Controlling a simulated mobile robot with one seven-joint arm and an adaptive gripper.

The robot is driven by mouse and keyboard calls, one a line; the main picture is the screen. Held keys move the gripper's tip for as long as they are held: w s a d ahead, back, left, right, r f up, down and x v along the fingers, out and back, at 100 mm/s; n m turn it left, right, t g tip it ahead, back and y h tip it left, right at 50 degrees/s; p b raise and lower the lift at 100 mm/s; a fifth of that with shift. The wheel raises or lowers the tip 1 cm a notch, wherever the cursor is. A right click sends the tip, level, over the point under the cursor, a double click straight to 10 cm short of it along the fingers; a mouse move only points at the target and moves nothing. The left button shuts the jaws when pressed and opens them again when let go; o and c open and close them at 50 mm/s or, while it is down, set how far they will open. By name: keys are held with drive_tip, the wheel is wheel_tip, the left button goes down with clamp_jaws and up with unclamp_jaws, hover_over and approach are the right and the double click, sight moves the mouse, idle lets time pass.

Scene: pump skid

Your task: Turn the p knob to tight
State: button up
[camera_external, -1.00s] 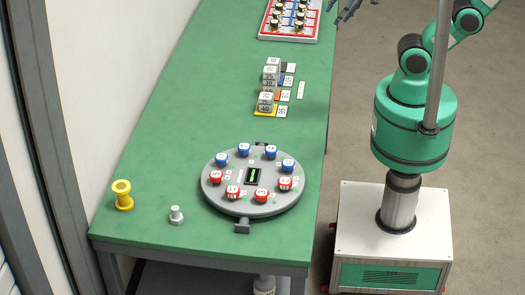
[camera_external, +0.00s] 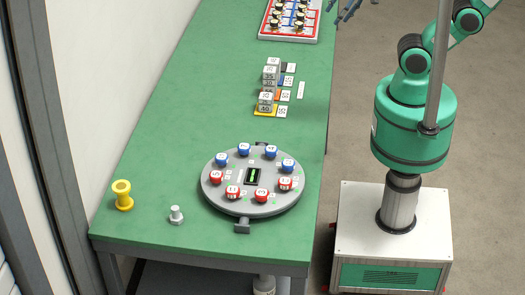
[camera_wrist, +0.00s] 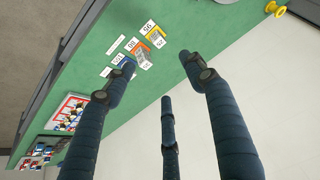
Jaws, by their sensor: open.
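A round grey plate (camera_external: 240,207) on the green table carries a ring of blue knobs (camera_external: 271,152) and red knobs (camera_external: 232,191) around a small dark display (camera_external: 254,176). The knob markings are too small to read, so I cannot tell which one is p. A panel with a red and white border (camera_external: 288,35) and dark knobs stands at the far end; part of it shows in the wrist view (camera_wrist: 67,113). My gripper (camera_external: 350,10) is open and empty at the top edge of the external view, right of the table. Its dark blue fingers (camera_wrist: 165,85) spread apart in the wrist view.
Grey numbered blocks (camera_external: 268,80) stand among coloured cards mid-table. The table surface (camera_external: 190,110) left of the blocks is clear.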

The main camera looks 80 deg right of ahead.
drive_tip(key=w+a+f+n+g+y+p, duration=0.1)
drive_tip(key=w+a+f+n+g+p, duration=0.2)
drive_tip(key=w+a+n, duration=1.4)
drive_tip(key=n+g+h+p, duration=0.1)
drive_tip(key=n+g+p, duration=0.1)
drive_tip(key=n+g, duration=0.1)
hover_over(262, 192)
wheel_tip(262, 192, down, 22)
drive_tip(key=shift+r, duration=0.15)
drive_tip(key=shift+a, duration=0.1)
wheel_tip(262, 192, down, 14)
drive_tip(key=shift+r+b, duration=0.15)
drive_tip(key=shift+b, duration=0.35)
